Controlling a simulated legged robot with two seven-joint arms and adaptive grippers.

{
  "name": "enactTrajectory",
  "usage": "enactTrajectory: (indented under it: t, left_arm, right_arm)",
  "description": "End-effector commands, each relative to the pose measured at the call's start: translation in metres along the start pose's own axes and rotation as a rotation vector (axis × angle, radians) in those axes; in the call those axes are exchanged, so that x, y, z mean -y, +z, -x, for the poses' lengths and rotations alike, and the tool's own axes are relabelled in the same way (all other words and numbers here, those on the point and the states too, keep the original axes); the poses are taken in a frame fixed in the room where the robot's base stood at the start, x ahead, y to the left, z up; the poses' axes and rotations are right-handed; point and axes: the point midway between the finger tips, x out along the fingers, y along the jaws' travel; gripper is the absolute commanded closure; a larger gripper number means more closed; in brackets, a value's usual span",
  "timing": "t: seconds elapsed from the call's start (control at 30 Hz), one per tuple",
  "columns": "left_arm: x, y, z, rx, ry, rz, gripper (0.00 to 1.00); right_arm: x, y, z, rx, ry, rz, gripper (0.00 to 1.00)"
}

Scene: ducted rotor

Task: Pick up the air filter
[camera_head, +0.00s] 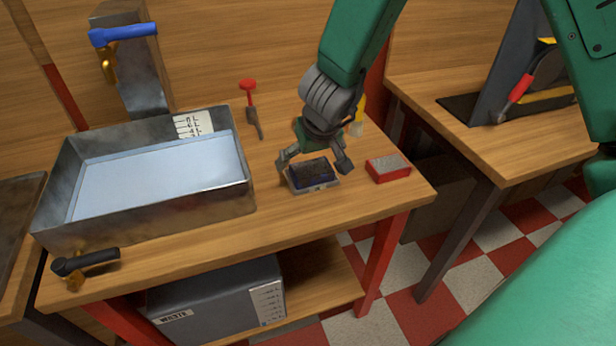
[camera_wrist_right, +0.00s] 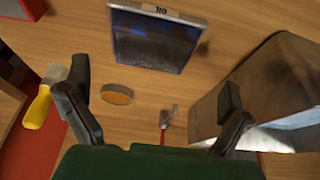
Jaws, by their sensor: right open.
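No part is marked as the air filter, and I cannot tell for sure which it is. In the head view my right arm mostly hides that spot. A shallow grey-framed tray (camera_head: 313,178) with a dark blue inside lies nearer to me, marked "OIL" in the wrist view (camera_wrist_right: 155,40). My right gripper (camera_head: 315,166) points down, open and empty, its fingertips seen at either side of this tray. My left gripper is out of view.
A metal basin (camera_head: 245,190) with pale liquid stands at left. A red block with a grey top (camera_head: 388,169) lies right of the tray. A red-headed tool (camera_head: 250,105) and a yellow-handled scraper (camera_wrist_right: 42,103) lie behind. A grey box (camera_head: 220,305) stands on the lower shelf.

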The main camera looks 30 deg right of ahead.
Motion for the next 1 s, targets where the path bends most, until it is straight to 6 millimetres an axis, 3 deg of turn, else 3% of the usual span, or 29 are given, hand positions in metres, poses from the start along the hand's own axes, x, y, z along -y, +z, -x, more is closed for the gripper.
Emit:
enactTrajectory:
  t: [0.33,0.6,0.63,0.77,1.0]
  left_arm:
    - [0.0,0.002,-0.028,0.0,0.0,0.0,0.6]
    - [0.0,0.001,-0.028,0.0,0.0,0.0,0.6]
    - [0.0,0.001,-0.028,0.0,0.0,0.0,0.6]
    - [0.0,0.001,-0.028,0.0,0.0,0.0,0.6]
    - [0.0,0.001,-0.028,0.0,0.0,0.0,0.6]
  right_arm:
    - [-0.004,0.002,-0.049,0.003,-0.002,-0.003,0.0]
    - [-0.002,0.0,-0.049,-0.001,0.002,0.0,0.0]
    - [-0.002,0.0,-0.049,-0.001,0.002,0.0,0.07]
    - [-0.003,0.0,-0.05,0.0,0.002,0.0,0.52]
    - [-0.004,0.0,-0.051,0.001,0.0,-0.001,0.52]
